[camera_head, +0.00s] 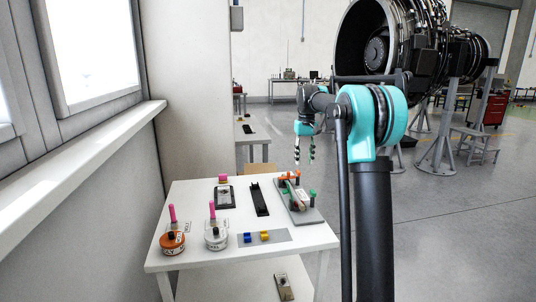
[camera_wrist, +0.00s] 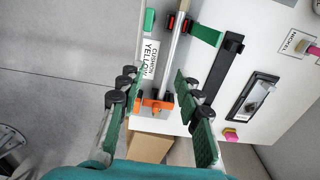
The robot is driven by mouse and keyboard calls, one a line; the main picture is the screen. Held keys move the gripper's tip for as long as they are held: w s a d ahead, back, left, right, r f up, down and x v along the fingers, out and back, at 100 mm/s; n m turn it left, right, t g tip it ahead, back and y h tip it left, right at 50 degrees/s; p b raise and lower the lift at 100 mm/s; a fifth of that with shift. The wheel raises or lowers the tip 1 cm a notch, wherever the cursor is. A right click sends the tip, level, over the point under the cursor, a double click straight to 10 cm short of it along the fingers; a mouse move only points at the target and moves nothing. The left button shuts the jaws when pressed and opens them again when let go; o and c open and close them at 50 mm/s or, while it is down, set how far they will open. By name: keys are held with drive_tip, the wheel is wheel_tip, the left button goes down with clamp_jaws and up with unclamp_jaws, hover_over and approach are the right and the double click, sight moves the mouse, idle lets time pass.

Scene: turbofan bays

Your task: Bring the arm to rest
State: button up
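My arm rises at the right of the head view and bends over to the left, with a teal joint at the top. My gripper (camera_head: 305,162) hangs from it, pointing down above the back right of the white table (camera_head: 190,196). In the wrist view, the two green-padded fingers of my gripper (camera_wrist: 157,84) stand apart with nothing held between them. Below and beyond them is a grey fixture board (camera_head: 312,216) with a metal rod (camera_wrist: 180,40), an orange clamp (camera_wrist: 154,104) and green parts. The gripper appears clear of the fixture.
A wall and sill stand left; a turbofan engine (camera_head: 385,45) stands behind. Open floor lies right.

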drive_tip(key=s+d+f+t, duration=0.1)
drive_tip(key=s+f, duration=0.7)
drive_tip(key=s, duration=0.5)
drive_tip(key=s+d+f+m+t, duration=0.1)
drive_tip(key=s+d+f, duration=0.1)
drive_tip(key=s+f, duration=0.6)
drive_tip(key=s+d+f+m+t, duration=0.1)
drive_tip(key=s+f, duration=0.7)
drive_tip(key=s, duration=1.1)
drive_tip(key=shift+s+d+t, duration=0.15)
drive_tip(key=shift+d+t, duration=0.05)
drive_tip(key=shift+t, duration=0.4)
drive_tip(key=shift+o, duration=0.3)
